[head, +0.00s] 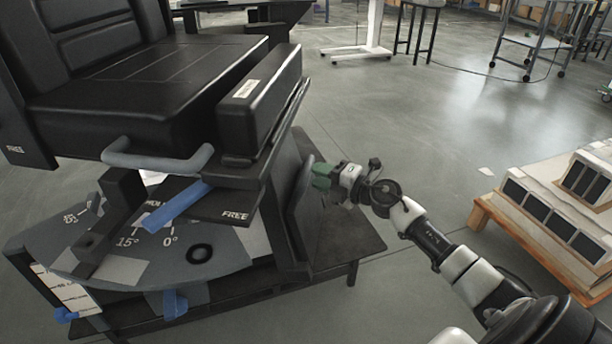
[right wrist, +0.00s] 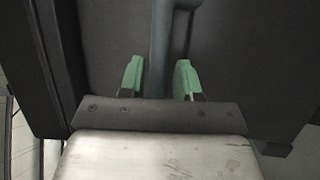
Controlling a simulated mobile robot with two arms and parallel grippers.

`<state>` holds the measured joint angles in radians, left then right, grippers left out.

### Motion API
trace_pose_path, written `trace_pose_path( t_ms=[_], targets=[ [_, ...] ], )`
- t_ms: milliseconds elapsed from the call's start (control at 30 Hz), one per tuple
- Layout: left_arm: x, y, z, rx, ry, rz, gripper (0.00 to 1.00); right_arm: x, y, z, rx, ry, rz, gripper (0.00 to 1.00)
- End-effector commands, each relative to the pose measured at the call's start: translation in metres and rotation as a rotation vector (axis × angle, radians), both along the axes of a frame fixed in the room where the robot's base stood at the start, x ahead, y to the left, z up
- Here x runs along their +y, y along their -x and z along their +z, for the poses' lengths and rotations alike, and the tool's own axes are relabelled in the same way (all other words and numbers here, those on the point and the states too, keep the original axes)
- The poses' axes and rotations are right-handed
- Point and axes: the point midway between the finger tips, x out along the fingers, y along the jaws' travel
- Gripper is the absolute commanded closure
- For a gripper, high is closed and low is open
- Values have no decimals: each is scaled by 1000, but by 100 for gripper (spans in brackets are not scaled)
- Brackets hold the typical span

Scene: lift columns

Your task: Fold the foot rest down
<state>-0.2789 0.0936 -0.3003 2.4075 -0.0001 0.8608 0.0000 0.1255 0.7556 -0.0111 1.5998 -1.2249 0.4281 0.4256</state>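The black padded chair (head: 150,85) stands at the left of the head view on a dark stand. An upright dark panel (head: 300,215), which looks like the foot rest, is at its right side below the seat. My right gripper (head: 319,176), with green fingertips, is at this panel's upper edge. In the right wrist view the gripper's fingertips (right wrist: 158,76) are apart, facing a dark surface (right wrist: 115,35). A dark vertical bar (right wrist: 160,45) lies between and beyond them; I cannot tell whether they touch it. My left gripper is not in view.
Blue levers (head: 178,207), a grey handle (head: 157,158) and an angle scale (head: 150,242) sit at the chair's near side. A wooden pallet with boxes (head: 555,225) stands at the right. Grey floor (head: 420,120) between is mostly clear.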

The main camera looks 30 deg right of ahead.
Motion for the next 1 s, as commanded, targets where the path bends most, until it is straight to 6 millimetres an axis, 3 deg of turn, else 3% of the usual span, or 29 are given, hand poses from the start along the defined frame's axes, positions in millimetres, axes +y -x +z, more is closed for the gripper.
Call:
trace_pose_path(
  t_ms=[233,633,867,1000],
  targets=[
    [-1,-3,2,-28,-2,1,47,13,-30,-2,-1,-1,0,67],
    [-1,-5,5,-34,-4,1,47,17,-37,-2,1,-1,0,67],
    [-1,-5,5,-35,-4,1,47,16,-37,-2,1,-1,0,100],
    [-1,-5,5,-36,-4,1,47,17,-36,-2,1,-1,0,100]
  ],
)
